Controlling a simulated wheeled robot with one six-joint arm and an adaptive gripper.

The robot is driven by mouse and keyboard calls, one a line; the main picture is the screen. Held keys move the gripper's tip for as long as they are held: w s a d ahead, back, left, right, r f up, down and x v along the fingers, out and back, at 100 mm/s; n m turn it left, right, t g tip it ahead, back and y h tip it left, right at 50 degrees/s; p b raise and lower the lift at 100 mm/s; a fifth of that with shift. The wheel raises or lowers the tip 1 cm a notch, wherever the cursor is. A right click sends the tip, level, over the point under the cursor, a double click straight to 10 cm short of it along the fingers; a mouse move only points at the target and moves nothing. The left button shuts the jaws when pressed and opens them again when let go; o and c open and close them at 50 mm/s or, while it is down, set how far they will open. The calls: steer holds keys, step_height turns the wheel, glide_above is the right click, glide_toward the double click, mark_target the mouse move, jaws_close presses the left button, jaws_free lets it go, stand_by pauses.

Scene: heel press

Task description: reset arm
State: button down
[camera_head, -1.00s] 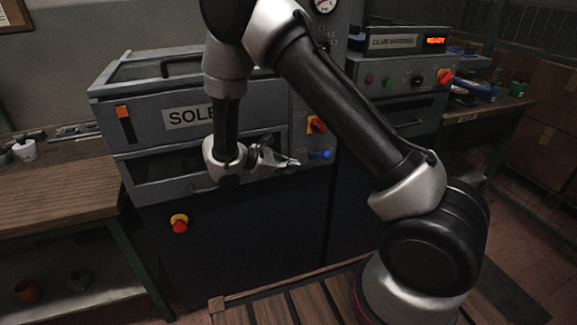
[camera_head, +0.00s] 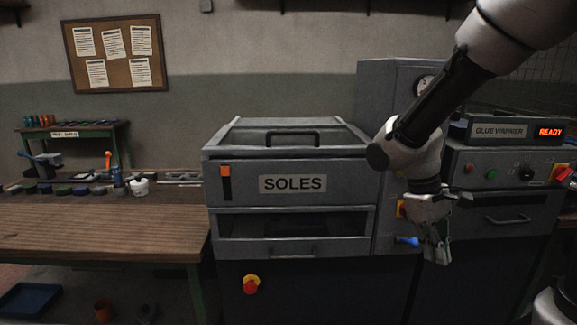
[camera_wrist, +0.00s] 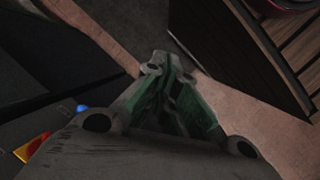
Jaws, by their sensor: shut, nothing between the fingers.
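My gripper (camera_head: 437,250) hangs from my raised arm at the right in the head view, fingers pointing down, shut and empty. It is in front of the machine's right-hand panel, beside a blue knob (camera_head: 407,241). In the wrist view my gripper (camera_wrist: 158,66) has its fingers together above the floor, with nothing between them. The blue knob also shows in the wrist view (camera_wrist: 82,108), left of the fingers. The grey machine marked SOLES (camera_head: 292,184) stands in the middle of the head view.
The glue warmer (camera_head: 500,131) with a READY display stands at the right. A wooden workbench (camera_head: 100,230) with small tools and pots is at the left. A slatted wooden surface (camera_wrist: 265,50) shows in the wrist view.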

steer(key=s+d+r+m+t+y, duration=0.1)
steer(key=s+d+r+m+t, duration=0.1)
steer(key=r, duration=0.4)
steer(key=s+d+r+m+t+y, duration=0.2)
steer(key=s+d+r+m+t, duration=0.1)
steer(key=s+r, duration=0.3)
steer(key=shift+s+d+r+m+t, duration=0.25)
steer(key=shift+s+t, duration=0.3)
steer(key=shift+t, duration=0.35)
steer(key=shift+a, duration=0.1)
